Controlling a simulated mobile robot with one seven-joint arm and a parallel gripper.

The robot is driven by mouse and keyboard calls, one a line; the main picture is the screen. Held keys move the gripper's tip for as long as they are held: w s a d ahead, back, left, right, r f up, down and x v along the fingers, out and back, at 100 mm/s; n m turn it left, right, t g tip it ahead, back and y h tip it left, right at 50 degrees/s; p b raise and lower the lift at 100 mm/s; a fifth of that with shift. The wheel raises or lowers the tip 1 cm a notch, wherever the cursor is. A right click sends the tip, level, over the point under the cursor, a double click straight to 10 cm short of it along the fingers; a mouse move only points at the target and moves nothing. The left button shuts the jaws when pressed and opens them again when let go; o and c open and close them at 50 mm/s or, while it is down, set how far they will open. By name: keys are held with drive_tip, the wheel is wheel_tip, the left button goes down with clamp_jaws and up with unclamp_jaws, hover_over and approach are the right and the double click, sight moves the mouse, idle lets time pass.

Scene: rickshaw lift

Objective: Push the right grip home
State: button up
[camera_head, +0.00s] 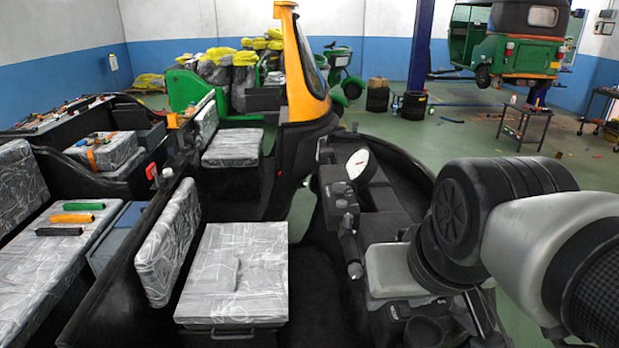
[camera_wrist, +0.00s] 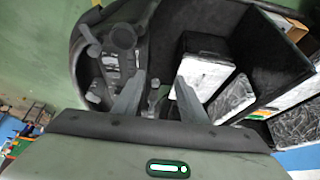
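My gripper (camera_wrist: 161,80) is open in the wrist view, its two grey fingers apart above the rickshaw's front cab. A small grey metal part (camera_wrist: 154,90) shows between the fingers; I cannot tell whether it is touched. In the head view a dark handlebar-like bar (camera_head: 348,240) with a silver tip stands beside the dashboard, left of my arm. I cannot make out the right grip on it. Loose grips lie on the left seat: a green one (camera_head: 83,206), an orange one (camera_head: 72,218) and a black one (camera_head: 59,231). My arm hides the right part of the cab.
A round white gauge (camera_head: 361,165) stands on the dashboard. A plastic-wrapped seat (camera_head: 238,262) is left of the bar. A yellow front pillar (camera_head: 300,75) rises behind.

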drive_tip(key=shift+o, duration=1)
drive_tip(key=w+r+g+b, duration=0.1)
drive_tip(key=w+r+g, duration=0.1)
drive_tip(key=w+r, duration=0.5)
drive_tip(key=g+h+b, duration=0.2)
drive_tip(key=g, duration=0.2)
hover_over(350, 246)
drive_tip(key=a, duration=0.4)
wheel_tip(350, 246, down, 7)
drive_tip(key=d+f, duration=0.1)
drive_tip(key=f, duration=0.4)
drive_tip(key=d+f+b, duration=0.1)
drive_tip(key=f, duration=0.5)
drive_tip(key=d+f, duration=0.1)
drive_tip(key=f, duration=0.4)
drive_tip(key=shift+d+f, duration=0.2)
drive_tip(key=shift+d, duration=0.2)
